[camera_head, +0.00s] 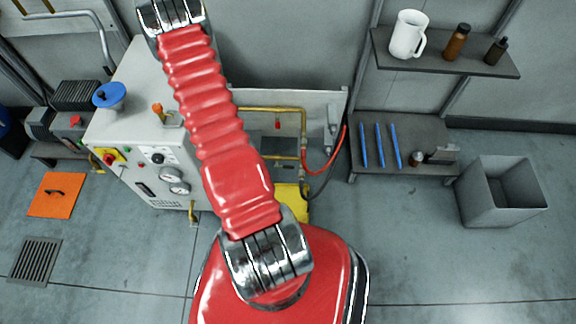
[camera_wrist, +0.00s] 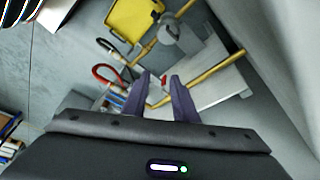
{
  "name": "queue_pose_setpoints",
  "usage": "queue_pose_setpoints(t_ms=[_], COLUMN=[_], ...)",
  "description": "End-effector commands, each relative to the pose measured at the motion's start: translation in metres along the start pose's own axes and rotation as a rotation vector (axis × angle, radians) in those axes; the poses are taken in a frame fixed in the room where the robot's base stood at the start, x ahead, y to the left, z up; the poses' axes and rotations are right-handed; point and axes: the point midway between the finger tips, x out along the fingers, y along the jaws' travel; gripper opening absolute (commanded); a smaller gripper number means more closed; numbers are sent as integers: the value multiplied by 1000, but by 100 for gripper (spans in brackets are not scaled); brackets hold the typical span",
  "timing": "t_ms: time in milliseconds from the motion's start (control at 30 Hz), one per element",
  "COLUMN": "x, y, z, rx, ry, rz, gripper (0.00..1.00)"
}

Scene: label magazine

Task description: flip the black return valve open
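My gripper (camera_wrist: 159,77) shows in the wrist view with its two dark fingers apart and nothing clearly held between them. It is over the brass pipework (camera_wrist: 212,72), and a small pale and reddish part shows between the fingers. In the head view the brass pipes (camera_head: 270,109) run right of the white cabinet (camera_head: 130,115), with a small red handle (camera_head: 277,124) hanging from the upper pipe. I cannot pick out the black return valve for certain in either view. My red arm hides part of the pipework in the head view, and my gripper does not show there.
A red hose (camera_head: 329,160) and a black hose (camera_head: 325,186) hang right of the pipes. A yellow container (camera_wrist: 135,18) is near them. A shelf (camera_head: 480,66) and low bench (camera_head: 405,120) stand right, with a grey bin (camera_head: 470,197). The front floor is clear.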

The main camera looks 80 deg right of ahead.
Motion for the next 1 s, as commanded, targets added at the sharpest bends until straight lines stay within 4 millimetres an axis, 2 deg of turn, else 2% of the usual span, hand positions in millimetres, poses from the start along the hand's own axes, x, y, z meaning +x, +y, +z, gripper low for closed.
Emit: queue_pose_setpoints(t_ms=[33, 100, 267, 500, 600, 700, 800, 1000], x=[23, 50, 111, 201, 231, 251, 260, 262], y=[5, 10, 28, 66, 82, 94, 100, 100], z=[-6, -13, -27, -42, -45, -47, -48, -48], rx=[41, 98, 230, 424, 492, 539, 562, 569], ry=[2, 6, 15, 32, 38, 42, 44, 45], rz=[20, 40, 84, 150, 171, 185, 192, 192], gripper=[26, 26, 26, 26, 26, 26, 26, 26])
